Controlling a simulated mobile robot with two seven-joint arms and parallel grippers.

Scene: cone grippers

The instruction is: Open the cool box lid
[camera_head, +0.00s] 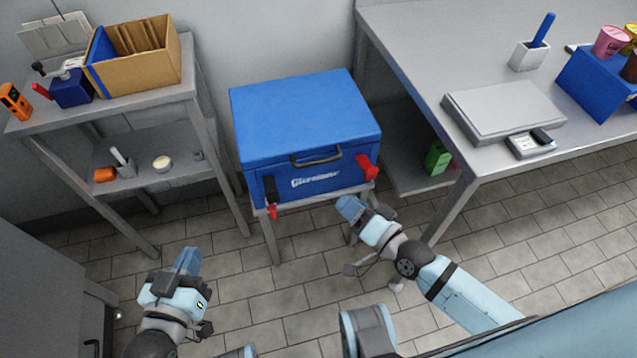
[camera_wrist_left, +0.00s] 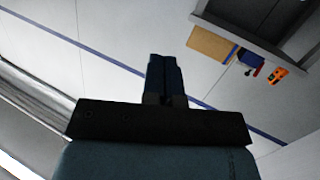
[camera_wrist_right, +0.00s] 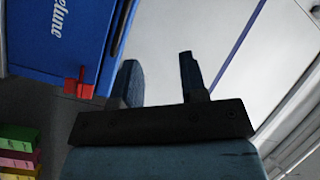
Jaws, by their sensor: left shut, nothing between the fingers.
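The blue cool box (camera_head: 305,115) stands on a small metal stand in the middle of the head view, its lid (camera_head: 300,108) down. A dark handle (camera_head: 316,159) is on its front. A black latch plate (camera_head: 270,188) with a red end (camera_head: 272,211) hanging low is at the front left. A red latch (camera_head: 367,167) is at the front right; it also shows in the right wrist view (camera_wrist_right: 80,82). My right gripper (camera_head: 350,206) is open and empty, below and in front of the right latch. My left gripper (camera_head: 188,260) is shut and empty, left of the box.
A metal shelf (camera_head: 180,88) with a cardboard box (camera_head: 145,62) stands left. A steel bench (camera_head: 430,45) stands right, with a scale (camera_head: 500,110) and blue holder (camera_head: 595,85). A green carton (camera_head: 437,158) is on its lower shelf. The tiled floor before the box is clear.

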